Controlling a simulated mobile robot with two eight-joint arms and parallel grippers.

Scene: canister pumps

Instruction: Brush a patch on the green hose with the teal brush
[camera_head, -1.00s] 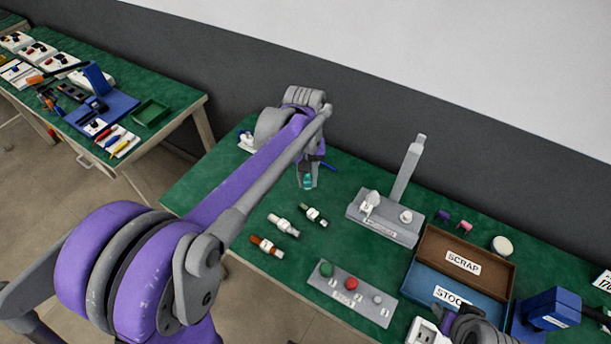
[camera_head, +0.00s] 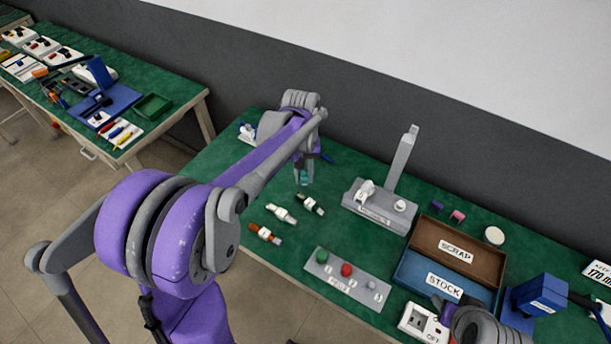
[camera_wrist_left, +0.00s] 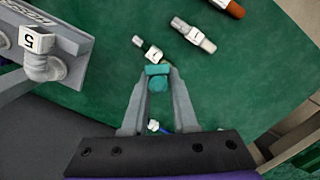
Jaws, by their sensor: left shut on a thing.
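My left gripper (camera_head: 303,178) is shut on the teal brush (camera_head: 304,175), pointing down over the green table. In the left wrist view the teal brush (camera_wrist_left: 157,79) sits between the fingertips. The green hose (camera_head: 309,204) lies on the table just in front of the brush. It has a white tag and grey ends, and shows beyond the brush in the left wrist view (camera_wrist_left: 152,51). The brush appears apart from the hose; its height above the table is hard to judge. My right gripper's fingers are not visible; only part of that arm shows at bottom right.
A white hose (camera_head: 281,214) and an orange hose (camera_head: 264,235) lie nearby. A grey stand (camera_head: 380,207) is right of the brush. A button panel (camera_head: 347,278), the SCRAP tray (camera_head: 424,233) and the STOCK tray (camera_head: 410,272) stand farther right.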

